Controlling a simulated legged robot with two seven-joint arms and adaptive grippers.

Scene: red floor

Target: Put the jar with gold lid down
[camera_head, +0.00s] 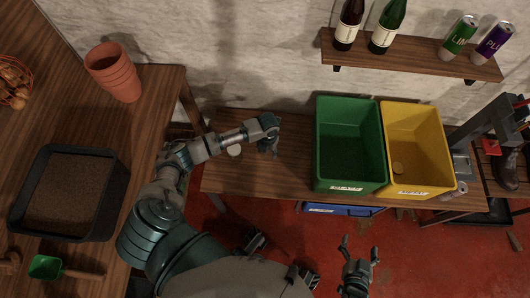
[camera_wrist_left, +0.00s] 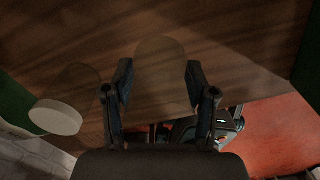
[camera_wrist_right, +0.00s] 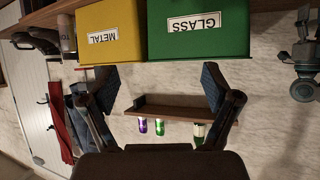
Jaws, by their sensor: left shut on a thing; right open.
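My left gripper (camera_head: 269,146) is over the wooden bench, left of the green bin. In the left wrist view its fingers (camera_wrist_left: 158,80) are shut on a clear glass jar (camera_wrist_left: 160,62). No gold lid shows on this jar; its near end is hard to make out. A second jar with a white lid (camera_wrist_left: 56,117) stands beside it, apart from the fingers. The white lid also shows in the head view (camera_head: 234,150). My right gripper (camera_head: 360,251) is open and empty over the red floor, in front of the bins.
A green bin (camera_head: 349,104), labelled GLASS, and a yellow bin (camera_head: 449,165), labelled METAL, stand on the bench (camera_head: 226,182). A shelf (camera_head: 405,58) with bottles and cans hangs above.

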